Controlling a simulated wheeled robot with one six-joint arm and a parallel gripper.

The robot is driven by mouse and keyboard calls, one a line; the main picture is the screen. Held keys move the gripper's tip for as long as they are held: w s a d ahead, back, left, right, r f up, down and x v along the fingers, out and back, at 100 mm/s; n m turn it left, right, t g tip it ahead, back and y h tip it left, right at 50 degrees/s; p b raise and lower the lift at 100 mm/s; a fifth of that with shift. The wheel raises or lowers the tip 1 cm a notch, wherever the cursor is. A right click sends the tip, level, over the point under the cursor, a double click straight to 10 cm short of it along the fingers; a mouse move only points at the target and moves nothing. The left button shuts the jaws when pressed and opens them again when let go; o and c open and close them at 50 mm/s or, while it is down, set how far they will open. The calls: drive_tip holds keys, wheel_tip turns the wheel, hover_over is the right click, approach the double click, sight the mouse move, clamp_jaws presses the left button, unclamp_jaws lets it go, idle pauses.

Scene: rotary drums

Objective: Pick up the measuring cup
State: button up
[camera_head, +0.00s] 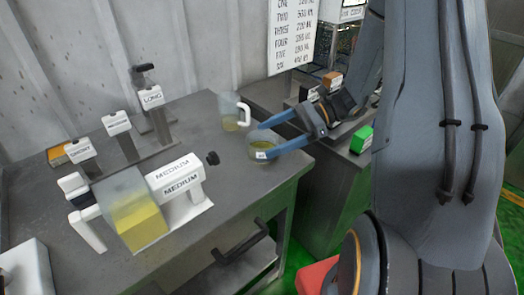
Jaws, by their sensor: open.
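A clear measuring cup (229,108) with a white handle and a little yellow content stands near the back right of the grey table. A shorter clear container (262,143) with yellow content and a small white label stands near the table's right corner. My gripper (260,139) has blue fingers and reaches in from the right. Its fingers are open, one toward the far side and one toward the near side of the shorter container. I cannot tell whether they touch it. The handled cup is left of and behind the fingers.
Labelled posts, including LONG (151,98), stand at the back left. A lower bench with small boxes is at the right.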

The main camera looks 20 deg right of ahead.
sight(250, 146)
drive_tip(key=p+x, duration=0.2)
drive_tip(key=x, duration=0.4)
drive_tip(key=shift+a+r+p, duration=0.15)
drive_tip(key=shift+r+p, duration=0.05)
drive_tip(key=shift+p, duration=0.1)
drive_tip(key=shift+a+f, duration=0.25)
drive_tip(key=shift+a, duration=0.15)
drive_tip(key=c, duration=1.3)
drive_tip(key=shift+o, duration=0.2)
drive_tip(key=shift+r, duration=0.25)
